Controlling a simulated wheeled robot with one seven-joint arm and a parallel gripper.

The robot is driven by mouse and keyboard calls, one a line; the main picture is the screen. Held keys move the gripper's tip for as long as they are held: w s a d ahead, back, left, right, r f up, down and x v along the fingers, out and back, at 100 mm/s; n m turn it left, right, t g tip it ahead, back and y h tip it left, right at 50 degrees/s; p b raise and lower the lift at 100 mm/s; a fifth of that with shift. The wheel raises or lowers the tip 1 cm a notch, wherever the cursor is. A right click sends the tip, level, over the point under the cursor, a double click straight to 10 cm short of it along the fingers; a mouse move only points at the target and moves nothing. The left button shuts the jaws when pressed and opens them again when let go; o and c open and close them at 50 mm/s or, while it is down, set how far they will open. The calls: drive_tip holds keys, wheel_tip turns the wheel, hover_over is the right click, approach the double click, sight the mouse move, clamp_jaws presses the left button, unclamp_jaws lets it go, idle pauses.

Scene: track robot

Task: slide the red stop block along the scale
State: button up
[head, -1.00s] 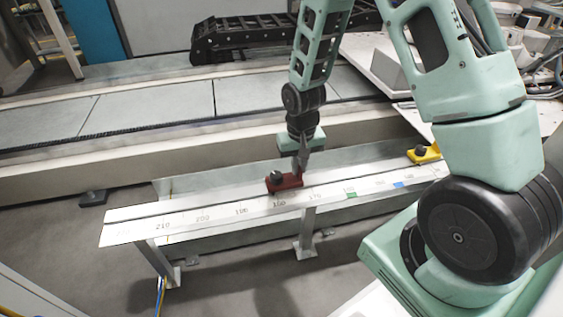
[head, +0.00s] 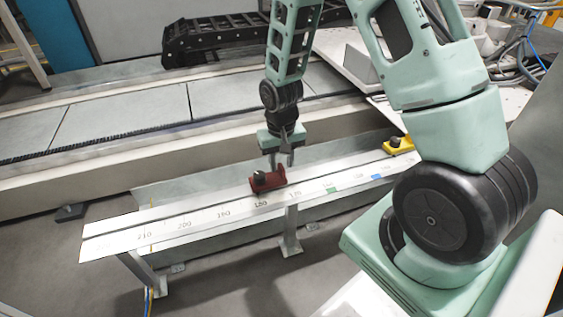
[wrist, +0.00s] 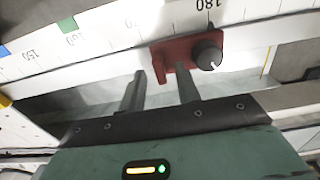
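The red stop block (head: 268,180), with a black knob on top, sits on the white scale rail (head: 110,240) close to the 180 mark. My gripper (head: 283,165) is just behind the block's right end, fingers pointing down. The wrist view shows the red block (wrist: 176,52) with its knob beside the printed 180.
A yellow block (head: 398,145) with a black knob sits farther right on the rail. A green mark (head: 331,188) and a blue mark (head: 377,178) lie between the blocks. The rail left of the red block is clear. A long conveyor-like bench (head: 120,115) runs behind.

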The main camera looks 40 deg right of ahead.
wheel_tip(320, 180, up, 16)
drive_tip(key=p, duration=0.6)
drive_tip(key=shift+r, duration=0.25)
drive_tip(key=s+a+r+n, duration=0.2)
drive_tip(key=s+a+r, duration=0.1)
drive_tip(key=a, duration=0.3)
drive_tip(key=s+a+r+n, duration=0.2)
drive_tip(key=s+a+n, duration=0.15)
drive_tip(key=a, duration=0.35)
drive_tip(key=s+a+r+n, duration=0.2)
drive_tip(key=s+a+n, duration=0.15)
drive_tip(key=s, duration=0.45)
drive_tip(key=s+a+r+n, duration=0.2)
drive_tip(key=s+a+n, duration=0.1)
drive_tip(key=s+a, duration=0.3)
wheel_tip(320, 180, up, 29)
drive_tip(key=d+p, duration=0.1)
drive_tip(key=p, duration=2.8)
drive_tip(key=shift+s+d+m+y, duration=0.25)
drive_tip(key=shift+m+y, duration=0.05)
drive_tip(key=shift+m, duration=0.1)
